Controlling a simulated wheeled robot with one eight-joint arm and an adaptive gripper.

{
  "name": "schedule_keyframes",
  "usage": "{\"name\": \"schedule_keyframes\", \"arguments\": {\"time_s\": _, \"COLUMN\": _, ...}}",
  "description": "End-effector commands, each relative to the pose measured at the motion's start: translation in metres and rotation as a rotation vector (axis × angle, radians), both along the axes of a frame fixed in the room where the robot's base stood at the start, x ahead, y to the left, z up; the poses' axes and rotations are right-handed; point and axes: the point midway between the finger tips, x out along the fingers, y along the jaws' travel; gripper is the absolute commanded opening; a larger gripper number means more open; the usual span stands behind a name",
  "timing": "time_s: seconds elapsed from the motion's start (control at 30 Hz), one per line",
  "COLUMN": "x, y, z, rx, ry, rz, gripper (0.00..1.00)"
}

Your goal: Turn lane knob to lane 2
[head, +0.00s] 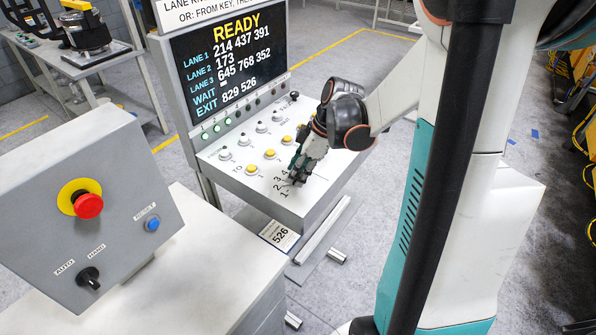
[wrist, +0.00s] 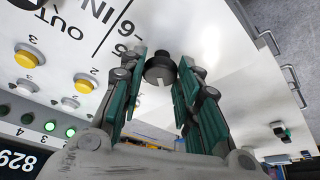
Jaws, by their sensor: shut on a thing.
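The lane knob is a round black knob (wrist: 160,70) on the white sloping panel, seen in the wrist view. A pale mark shows on its near side; I cannot tell which lane number it points to. My gripper (wrist: 165,68) has its green-padded fingers on either side of the knob and is shut on it. In the head view my gripper (head: 297,178) reaches down to the panel beside the printed numbers 1 to 4 (head: 280,182) and hides the knob there.
The screen (head: 230,70) reads READY, with lane 1, 2 and 3 lists. Yellow buttons (head: 252,169) and white ones line the panel (head: 318,183) left of my gripper. A grey box with a red stop button (head: 89,206) stands in the left foreground.

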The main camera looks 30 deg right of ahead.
Motion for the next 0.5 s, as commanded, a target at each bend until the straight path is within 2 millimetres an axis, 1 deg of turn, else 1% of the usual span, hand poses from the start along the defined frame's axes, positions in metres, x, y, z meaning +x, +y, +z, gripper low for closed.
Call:
{"name": "schedule_keyframes", "arguments": {"time_s": 0.2, "x": 0.0012, "y": -0.0008, "z": 0.0003, "rx": 0.000, "ry": -0.002, "rz": 0.034, "gripper": 0.07}}
{"name": "schedule_keyframes", "arguments": {"time_s": 0.5, "x": 0.0012, "y": -0.0006, "z": 0.0003, "rx": -0.001, "ry": -0.001, "rz": 0.040, "gripper": 0.07}}
